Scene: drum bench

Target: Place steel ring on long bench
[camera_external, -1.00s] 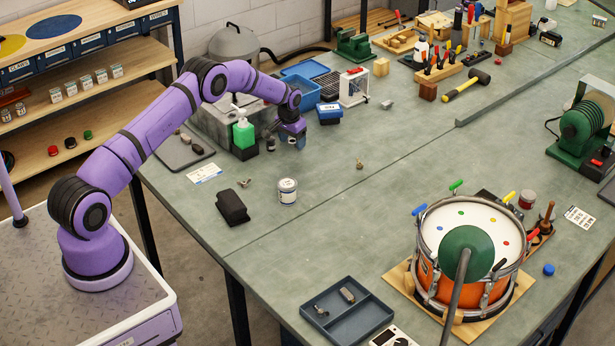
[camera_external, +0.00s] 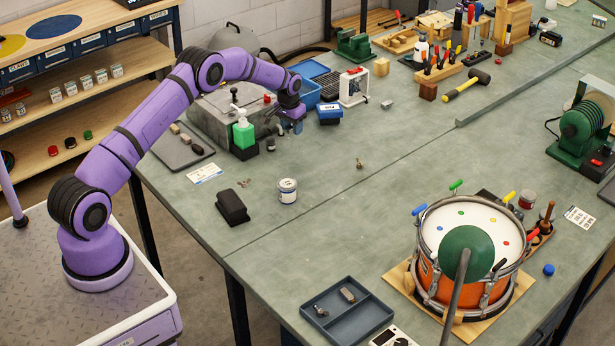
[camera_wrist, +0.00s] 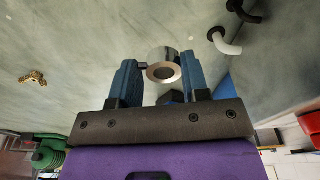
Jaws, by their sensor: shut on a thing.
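The steel ring (camera_wrist: 161,53) shows in the wrist view as a short shiny cylinder with a dark hole. It sits between the two blue fingers of my gripper (camera_wrist: 158,66), which is shut on it. In the external view my gripper (camera_external: 271,133) hangs over the far left part of the grey-green bench top (camera_external: 320,185), just right of a green pump bottle (camera_external: 243,134). The ring is too small and dark there to make out surely. The bench surface lies beyond the fingers in the wrist view (camera_wrist: 70,45), apart from the ring.
A black block (camera_external: 232,207) and a white tin (camera_external: 287,190) stand near the front left edge. A drum (camera_external: 466,260) and divided tray (camera_external: 347,318) stand at front. The middle is mostly clear.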

